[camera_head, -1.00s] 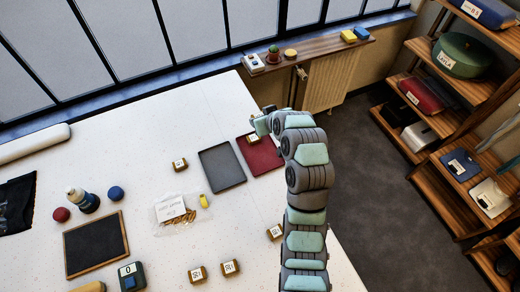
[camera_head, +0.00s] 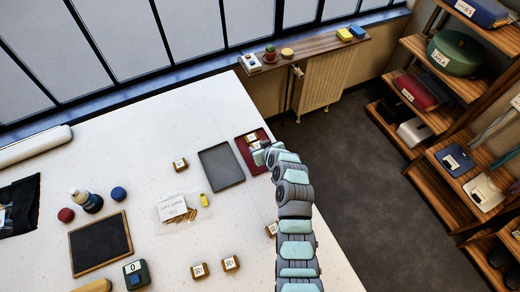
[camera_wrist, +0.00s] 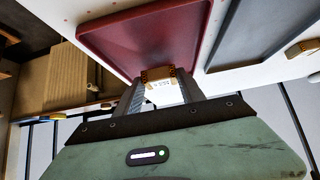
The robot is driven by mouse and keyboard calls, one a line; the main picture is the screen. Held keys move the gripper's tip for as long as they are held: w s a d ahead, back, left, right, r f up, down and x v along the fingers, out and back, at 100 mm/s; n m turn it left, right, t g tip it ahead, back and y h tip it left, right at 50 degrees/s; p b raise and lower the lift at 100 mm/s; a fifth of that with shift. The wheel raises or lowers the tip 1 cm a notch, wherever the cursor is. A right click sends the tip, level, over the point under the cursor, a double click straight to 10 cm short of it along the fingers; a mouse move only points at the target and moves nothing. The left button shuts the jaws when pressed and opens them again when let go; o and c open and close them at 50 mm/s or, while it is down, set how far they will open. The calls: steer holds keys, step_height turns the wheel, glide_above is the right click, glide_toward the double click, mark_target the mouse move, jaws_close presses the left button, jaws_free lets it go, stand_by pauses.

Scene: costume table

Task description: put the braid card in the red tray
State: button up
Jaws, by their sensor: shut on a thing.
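My gripper (camera_head: 256,147) is shut on a small brown block with a white label, taken to be the braid card (camera_head: 251,138). The label's print is too small to read. The held card also shows between my fingertips in the wrist view (camera_wrist: 160,82). It is over the window-side end of the red tray (camera_head: 243,153), which also shows in the wrist view (camera_wrist: 140,35). I cannot tell whether the card touches the tray floor. My arm hides the tray's right part in the head view.
A grey tray (camera_head: 221,166) lies just left of the red tray. Several similar labelled blocks stand on the table, one (camera_head: 180,164) left of the grey tray and one (camera_head: 271,230) near my arm. A clear bag (camera_head: 172,207) and yellow item (camera_head: 204,200) lie nearer.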

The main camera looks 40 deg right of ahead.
steer(key=shift+f, duration=0.95)
steer(key=shift+f, duration=0.2)
steer(key=o, duration=1.3)
steer(key=shift+r, duration=0.1)
steer(key=shift+r, duration=0.15)
steer(key=b+v, duration=0.2)
steer(key=v, duration=1)
